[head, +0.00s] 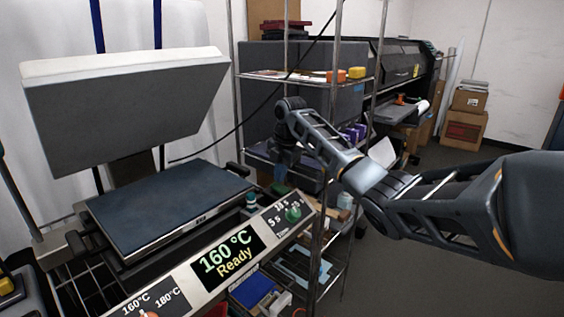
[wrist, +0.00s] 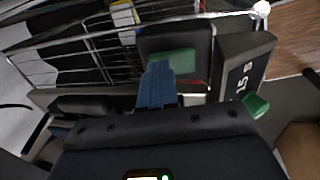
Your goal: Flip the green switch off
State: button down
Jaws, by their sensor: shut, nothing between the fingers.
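A flat green rectangular piece, apparently the green switch (wrist: 182,61), lies in a dark housing in the wrist view. My gripper (wrist: 158,68) is shut and empty, its blue fingertips overlapping the left edge of this green piece; I cannot tell whether they touch it. In the head view my gripper (head: 281,173) points down beyond the right end of the heat press panel. The switch is not clearly visible there, and its on or off position cannot be told. A separate green timer knob (head: 293,214) sits on the panel and also shows in the wrist view (wrist: 256,105).
The heat press has a raised upper plate (head: 125,100), a dark lower plate (head: 165,205) and a display (head: 228,258) reading 160 °C Ready. A teal-topped knob (head: 251,198) stands beside the lower plate. A wire shelf (head: 315,78) stands close behind my gripper.

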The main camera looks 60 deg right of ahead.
jog(key=shift+w+f, duration=0.15)
jog(key=shift+f, duration=0.4)
jog(key=shift+w+f, duration=0.15)
jog(key=shift+f, duration=0.2)
jog(key=shift+s, duration=0.2)
jog(key=shift+s+a+r+p, duration=0.15)
jog(key=shift+s+p, duration=0.5)
jog(key=shift+p, duration=0.15)
jog(key=shift+w+r, duration=0.1)
